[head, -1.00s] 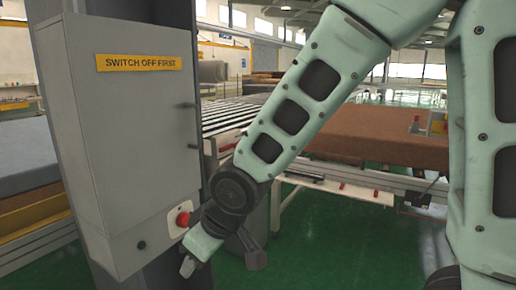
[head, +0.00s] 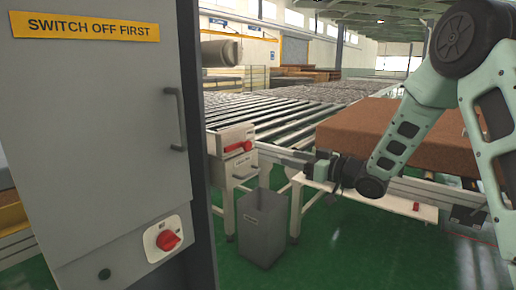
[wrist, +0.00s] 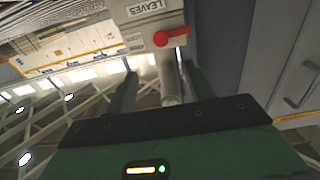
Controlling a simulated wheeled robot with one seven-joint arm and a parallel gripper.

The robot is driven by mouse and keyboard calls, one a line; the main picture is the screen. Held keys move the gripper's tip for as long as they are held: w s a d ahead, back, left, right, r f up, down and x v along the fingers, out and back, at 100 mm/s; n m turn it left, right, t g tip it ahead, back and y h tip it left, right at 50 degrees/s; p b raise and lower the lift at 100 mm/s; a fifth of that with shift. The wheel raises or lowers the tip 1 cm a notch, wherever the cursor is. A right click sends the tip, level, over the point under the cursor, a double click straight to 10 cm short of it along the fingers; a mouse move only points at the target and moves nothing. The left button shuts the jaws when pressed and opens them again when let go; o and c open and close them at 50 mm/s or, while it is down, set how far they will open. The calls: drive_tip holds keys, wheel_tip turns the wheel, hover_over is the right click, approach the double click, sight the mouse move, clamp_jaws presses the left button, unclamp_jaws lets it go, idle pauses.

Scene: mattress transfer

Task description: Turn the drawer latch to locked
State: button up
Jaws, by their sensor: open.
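The drawer latch is a red handle (head: 237,147) on the front of a small light-grey drawer unit (head: 226,136) beside the roller conveyor. It lies roughly level in the head view. A drawer handle and a label are below it. In the wrist view the red latch (wrist: 172,36) shows beyond the fingers, beside a label reading "LEAVES" (wrist: 147,9). My gripper (head: 285,157) points left towards the unit and stays to its right, apart from the latch. In the wrist view my gripper (wrist: 160,72) is open, with a grey cylindrical part behind the gap.
A grey cabinet (head: 95,130) with a "SWITCH OFF FIRST" sign and a red rotary switch (head: 168,240) stands at the left. A brown mattress (head: 365,128) lies at the right. Green floor shows in front.

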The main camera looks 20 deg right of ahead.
sight(249, 147)
drive_tip(key=p+x, duration=0.2)
drive_tip(key=x, duration=1.3)
drive_tip(key=shift+w+a, duration=0.1)
drive_tip(key=shift+a, duration=0.05)
drive_tip(key=shift+f, duration=0.1)
clamp_jaws()
